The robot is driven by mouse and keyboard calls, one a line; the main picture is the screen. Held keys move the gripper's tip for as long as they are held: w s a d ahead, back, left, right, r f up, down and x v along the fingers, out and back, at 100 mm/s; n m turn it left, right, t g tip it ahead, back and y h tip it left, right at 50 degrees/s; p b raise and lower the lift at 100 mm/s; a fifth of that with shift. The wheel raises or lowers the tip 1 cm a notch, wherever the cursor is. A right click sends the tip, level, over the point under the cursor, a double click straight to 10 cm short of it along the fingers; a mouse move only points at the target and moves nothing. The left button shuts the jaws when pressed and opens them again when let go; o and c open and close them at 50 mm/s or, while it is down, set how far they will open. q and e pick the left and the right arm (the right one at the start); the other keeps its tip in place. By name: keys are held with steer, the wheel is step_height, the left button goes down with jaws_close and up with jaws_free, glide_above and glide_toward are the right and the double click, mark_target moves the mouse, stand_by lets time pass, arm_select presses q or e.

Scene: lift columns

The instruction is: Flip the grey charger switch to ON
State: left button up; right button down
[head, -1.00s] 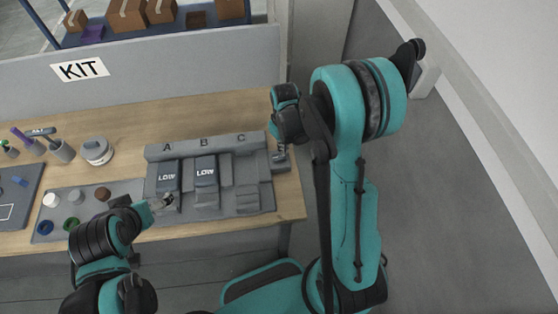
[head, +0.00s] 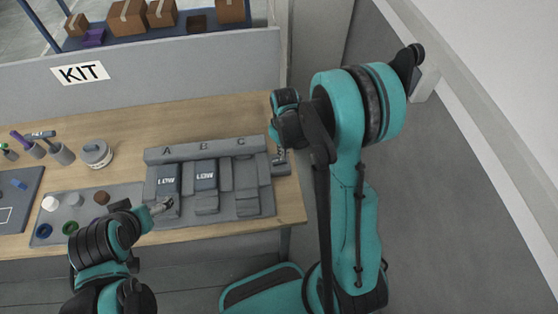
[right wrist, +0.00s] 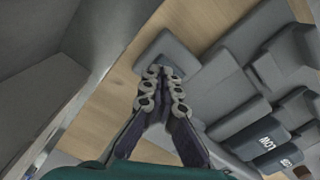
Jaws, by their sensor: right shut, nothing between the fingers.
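A small grey box (head: 280,168), which looks like the charger switch, sits on the table at the right end of the grey panel. Its ON/OFF position cannot be read. My right gripper (head: 279,153) points down over it and partly hides it. In the right wrist view the shut, empty fingertips (right wrist: 163,72) are at the near edge of the grey box (right wrist: 168,48); contact cannot be told.
The grey panel (head: 160,154) is marked A, B and C, with two dark blocks reading LOW (head: 167,181). A tray of coloured caps (head: 130,190) lies left of it. A KIT partition (head: 180,65) stands behind. The table's right edge is close to the box.

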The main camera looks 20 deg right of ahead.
steer(key=shift+f+b, duration=1.05)
steer(key=shift+f, duration=0.05)
stand_by(0.8)
steer(key=shift+r, duration=0.1)
steer(key=shift+r+p, duration=2.4)
steer(key=shift+r, duration=1.05)
steer(key=shift+s+a+r+b, duration=0.15)
steer(key=shift+r+b, duration=0.1)
steer(key=shift+b, duration=0.25)
steer(key=s+a+r+m+t+b, duration=0.1)
steer(key=s+a+t+b, duration=0.1)
steer(key=s+b, duration=0.4)
steer(key=s+a+r+m+t+b, duration=0.2)
steer(key=s+a+t+b, duration=0.1)
steer(key=s+t+b, duration=0.2)
steer(key=shift+s+a+b, duration=0.2)
steer(key=shift+s+b, duration=0.15)
steer(key=shift+s, duration=0.65)
